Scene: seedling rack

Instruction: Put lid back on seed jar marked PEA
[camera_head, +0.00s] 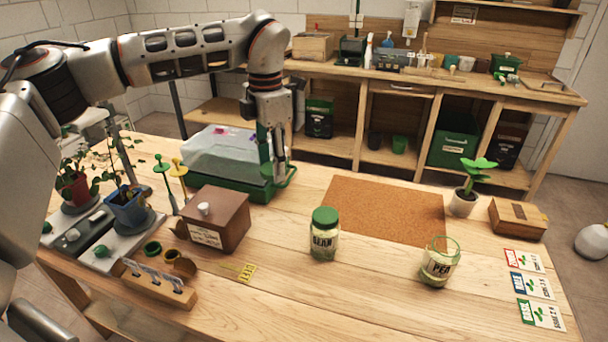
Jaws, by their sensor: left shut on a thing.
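The seed jar marked PEA (437,268) stands upright and open at the right front of the table, with seeds low inside and a green rim. My left gripper (279,170) points down at the right end of the propagator, well to the left of and behind the PEA jar. It is shut on a green lid (289,180), which is partly hidden by the fingers and hard to tell from the green tray behind. A BEAN jar (324,240) with its green lid on stands left of the PEA jar. My right gripper is not in view.
The propagator's green tray (257,190) has a clear cover. A brown box (215,219) stands at the left front. A cork mat (385,207) lies empty behind the jars. A potted seedling (465,201), a wooden box (518,219) and seed packets (532,287) are at the right.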

